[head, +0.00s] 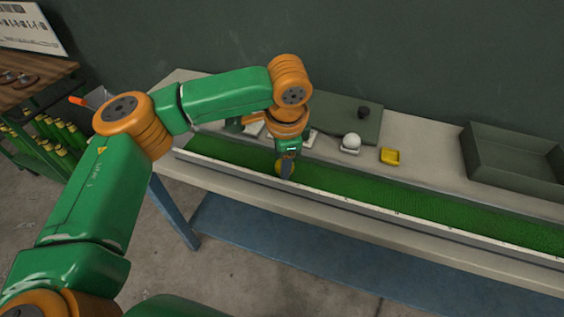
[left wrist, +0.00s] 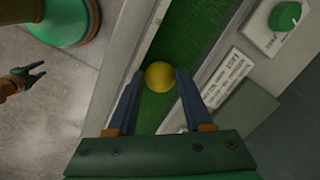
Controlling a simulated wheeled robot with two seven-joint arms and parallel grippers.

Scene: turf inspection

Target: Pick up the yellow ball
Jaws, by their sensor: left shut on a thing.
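The yellow ball (left wrist: 160,76) lies between the fingertips of my left gripper (left wrist: 158,82) in the left wrist view, over the green turf strip (left wrist: 193,25). In the head view my left gripper (head: 286,170) points down into the turf trough, shut on the ball, which is mostly hidden by the fingers. The ball is low, at the turf; I cannot tell whether it touches it. My right gripper (left wrist: 27,75) shows small at the left edge of the left wrist view, over the floor, its fingers apart and empty.
The long turf trough (head: 400,203) runs along the bench. A wooden-topped rack (head: 30,85) stands at left.

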